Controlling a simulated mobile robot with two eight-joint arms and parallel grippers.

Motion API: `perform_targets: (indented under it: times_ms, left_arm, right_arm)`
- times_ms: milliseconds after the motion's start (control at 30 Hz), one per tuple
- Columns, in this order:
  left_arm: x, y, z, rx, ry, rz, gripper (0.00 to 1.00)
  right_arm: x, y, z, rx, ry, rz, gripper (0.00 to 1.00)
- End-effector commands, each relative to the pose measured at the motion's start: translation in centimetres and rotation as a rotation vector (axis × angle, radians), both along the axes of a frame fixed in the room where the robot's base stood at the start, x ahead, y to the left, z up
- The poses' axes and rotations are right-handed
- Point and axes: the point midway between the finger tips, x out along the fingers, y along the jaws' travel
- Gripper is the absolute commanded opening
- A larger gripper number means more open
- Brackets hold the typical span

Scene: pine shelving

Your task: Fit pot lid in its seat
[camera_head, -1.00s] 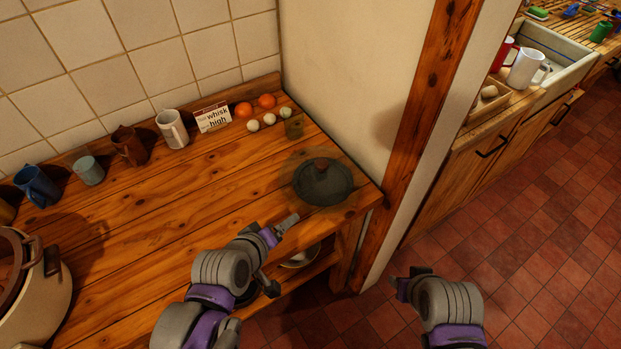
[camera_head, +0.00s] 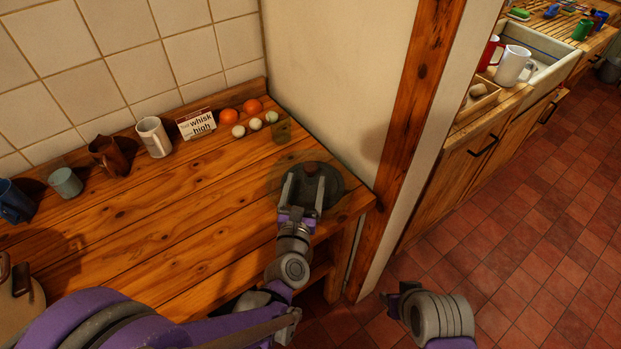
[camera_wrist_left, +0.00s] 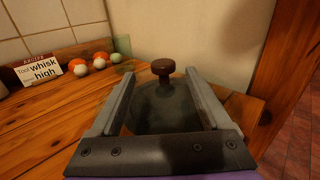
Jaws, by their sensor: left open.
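The dark pot lid (camera_head: 332,184) with a brown knob lies on the wooden counter near its right corner. My left gripper (camera_head: 305,173) is open above the lid, with the knob just beyond and between its fingertips. In the left wrist view the knob (camera_wrist_left: 163,68) stands ahead of the open left gripper (camera_wrist_left: 155,75), and the lid (camera_wrist_left: 165,105) shows between the fingers. I cannot tell whether the fingers touch the lid. A pale pot (camera_head: 22,300) stands at the left edge, mostly cut off. My right arm shows at the lower right over the floor; its fingertips are not clear.
Along the back of the counter (camera_head: 150,215) stand a blue mug (camera_head: 14,203), a grey-green cup (camera_head: 66,183), a brown jug (camera_head: 108,157), a white mug (camera_head: 154,138) and a sign (camera_head: 196,124). Oranges (camera_head: 229,116), eggs (camera_head: 256,124) and a greenish glass (camera_head: 281,131) are behind the lid. The counter's middle is clear.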

Motion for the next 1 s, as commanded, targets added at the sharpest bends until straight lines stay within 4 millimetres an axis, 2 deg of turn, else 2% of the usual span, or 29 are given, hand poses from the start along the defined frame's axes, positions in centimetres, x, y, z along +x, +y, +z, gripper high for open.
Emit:
perform_targets:
  times_ms: [167, 400, 500, 767, 1000]
  left_arm:
    - [1.3, -0.2, 0.1, 0.001, 0.0, 0.0, 0.81]
    - [4.8, -1.1, 0.5, 0.002, 0.0, 0.001, 0.81]
    - [5.6, -1.3, 0.4, 0.003, 0.0, 0.0, 0.81]
    - [5.8, -1.3, 0.3, 0.003, 0.001, -0.001, 0.81]
    - [5.8, -1.3, 0.3, 0.003, 0.0, -0.001, 0.39]
  right_arm:
    - [0.0, 0.0, 0.2, 0.0, -0.001, 0.0, 0.44]
    - [0.2, 0.0, 1.0, 0.0, -0.004, 0.0, 0.44]
    - [0.2, 0.0, 1.1, 0.0, -0.005, 0.0, 0.44]
    - [0.2, 0.0, 1.1, 0.0, -0.004, 0.0, 0.44]
    - [0.2, 0.0, 1.1, 0.0, -0.004, 0.0, 0.44]
